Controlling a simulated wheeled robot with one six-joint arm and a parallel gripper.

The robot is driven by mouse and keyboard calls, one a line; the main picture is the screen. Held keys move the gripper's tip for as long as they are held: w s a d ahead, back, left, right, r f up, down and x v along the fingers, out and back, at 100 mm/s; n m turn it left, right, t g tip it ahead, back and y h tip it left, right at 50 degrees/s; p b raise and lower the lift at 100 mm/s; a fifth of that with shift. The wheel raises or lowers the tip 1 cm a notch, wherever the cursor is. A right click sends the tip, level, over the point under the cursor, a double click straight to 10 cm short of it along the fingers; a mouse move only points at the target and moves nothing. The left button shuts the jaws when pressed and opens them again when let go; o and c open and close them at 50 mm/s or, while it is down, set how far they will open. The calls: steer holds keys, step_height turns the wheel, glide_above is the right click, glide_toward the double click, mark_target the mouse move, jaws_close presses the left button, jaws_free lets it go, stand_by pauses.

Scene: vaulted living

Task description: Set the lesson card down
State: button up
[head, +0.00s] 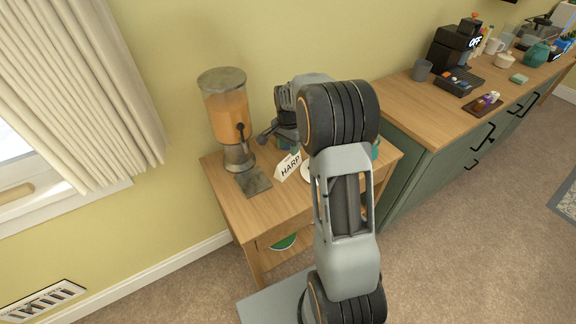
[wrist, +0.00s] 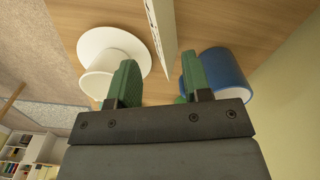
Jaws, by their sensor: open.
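The lesson card (head: 288,167) is a white folded card reading "HARP". In the head view it stands on the small wooden table (head: 228,200), just left of my arm. In the wrist view the card (wrist: 164,32) shows nearly edge-on, with its near end between the green fingers. My gripper (wrist: 160,70) is open, with a visible gap between the card and each finger. In the head view my arm hides most of the gripper, so I cannot see the fingertips there.
A drink dispenser (head: 228,112) with orange liquid stands left of the card. In the wrist view a white cup (wrist: 97,80) on a saucer (wrist: 113,38) is beside the left finger, and a blue cup (wrist: 229,75) beside the right. A green-fronted counter (head: 440,125) stands to the right.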

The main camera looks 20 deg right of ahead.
mark_target(288, 162)
steer(key=shift+w+f, duration=0.15)
steer(key=shift+f, duration=2.55)
steer(key=shift+c, duration=0.3)
jaws_close()
